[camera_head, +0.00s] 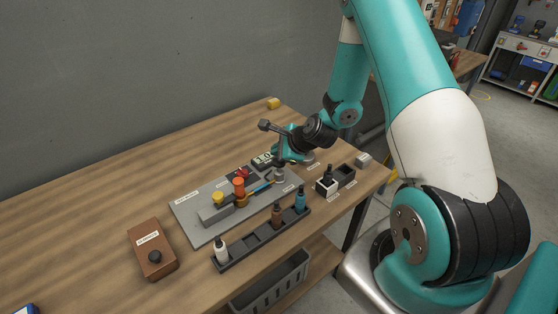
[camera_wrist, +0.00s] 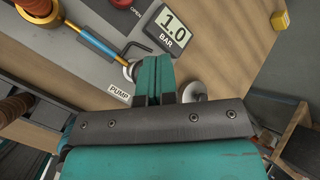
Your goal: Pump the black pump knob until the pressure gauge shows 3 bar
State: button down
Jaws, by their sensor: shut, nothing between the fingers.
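The pressure gauge (camera_wrist: 168,30) is a small display reading 1.0 BAR in the wrist view. It also shows at the back of the grey panel in the head view (camera_head: 262,160). My gripper (camera_wrist: 157,66) is shut and empty, its teal fingers pressed together beside the white PUMP label (camera_wrist: 119,92). In the head view my gripper (camera_head: 281,157) points down over the panel's right end, above a grey metal cylinder (camera_head: 280,174). The black pump knob is not clearly visible; my fingers may hide it. I cannot tell whether they touch it.
The grey panel (camera_head: 190,209) carries a blue tube, orange and yellow fittings and a red part. A black rack (camera_head: 235,251) with several bottles stands in front. A brown box (camera_head: 147,237) with a black knob (camera_head: 155,256) stands at left. The table's back left is clear.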

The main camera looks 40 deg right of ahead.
dwell(0.4)
jog(key=shift+f+b, duration=0.3)
jog(key=shift+f, duration=0.15)
jog(key=shift+f+b, duration=0.9)
jog(key=shift+f, duration=0.35)
dwell(1.1)
jog(key=shift+r, duration=0.1)
jog(key=shift+r+p, duration=1.45)
jog(key=shift+r, duration=0.15)
jog(key=shift+r, duration=0.15)
notch_tip(320, 180, up, 5)
jog(key=p, duration=0.4)
dwell(2.3)
